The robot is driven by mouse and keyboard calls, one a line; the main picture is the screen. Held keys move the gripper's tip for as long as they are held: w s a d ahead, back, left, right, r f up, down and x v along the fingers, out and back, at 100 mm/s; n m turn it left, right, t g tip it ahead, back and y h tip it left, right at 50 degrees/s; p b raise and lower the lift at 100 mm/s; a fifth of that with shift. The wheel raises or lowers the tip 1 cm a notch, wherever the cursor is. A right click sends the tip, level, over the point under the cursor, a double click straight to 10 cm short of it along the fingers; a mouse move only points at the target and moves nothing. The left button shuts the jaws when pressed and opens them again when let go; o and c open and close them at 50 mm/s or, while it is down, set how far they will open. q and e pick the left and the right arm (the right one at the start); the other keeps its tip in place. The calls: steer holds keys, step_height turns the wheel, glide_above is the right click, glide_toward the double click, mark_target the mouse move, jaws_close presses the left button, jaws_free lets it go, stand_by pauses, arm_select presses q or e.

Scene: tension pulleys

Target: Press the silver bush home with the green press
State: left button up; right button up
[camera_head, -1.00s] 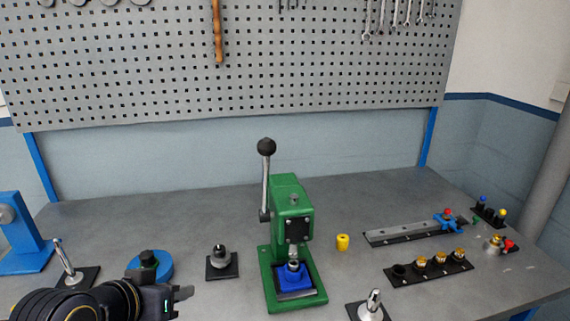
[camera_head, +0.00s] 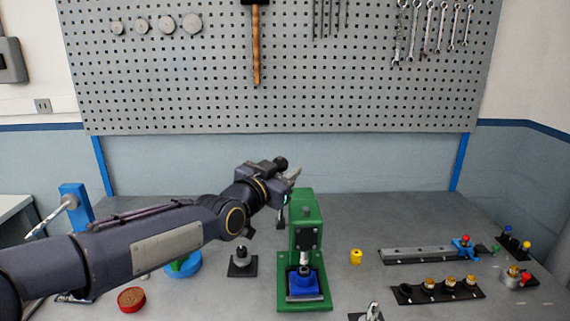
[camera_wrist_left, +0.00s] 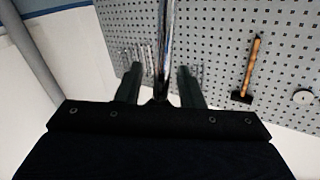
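The green press (camera_head: 306,215) stands mid-bench, its black-knobbed lever (camera_head: 281,163) upright on its left side. My left gripper (camera_head: 294,174) is at the upper lever, just below the knob. In the left wrist view the shiny lever rod (camera_wrist_left: 164,45) runs between the two fingers (camera_wrist_left: 160,85), with gaps on both sides; the gripper is open around it. A blue block (camera_head: 304,281) sits on the press base. A small silver piece (camera_head: 304,259) shows between ram and block; I cannot tell where the ram ends and the silver bush begins. My right gripper is out of view.
A yellow cylinder (camera_head: 356,257) stands right of the press. Black holders (camera_head: 438,292) with brass parts and a grey rail (camera_head: 420,254) lie farther right. A black-based part (camera_head: 241,262) and a blue round part (camera_head: 183,265) stand left. The pegboard (camera_head: 280,95) rises behind.

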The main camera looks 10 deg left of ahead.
arm_select(q)
steer(key=shift+w+d, duration=0.1)
steer(key=shift+w, duration=0.1)
jaws_close()
steer(key=shift+r, duration=0.1)
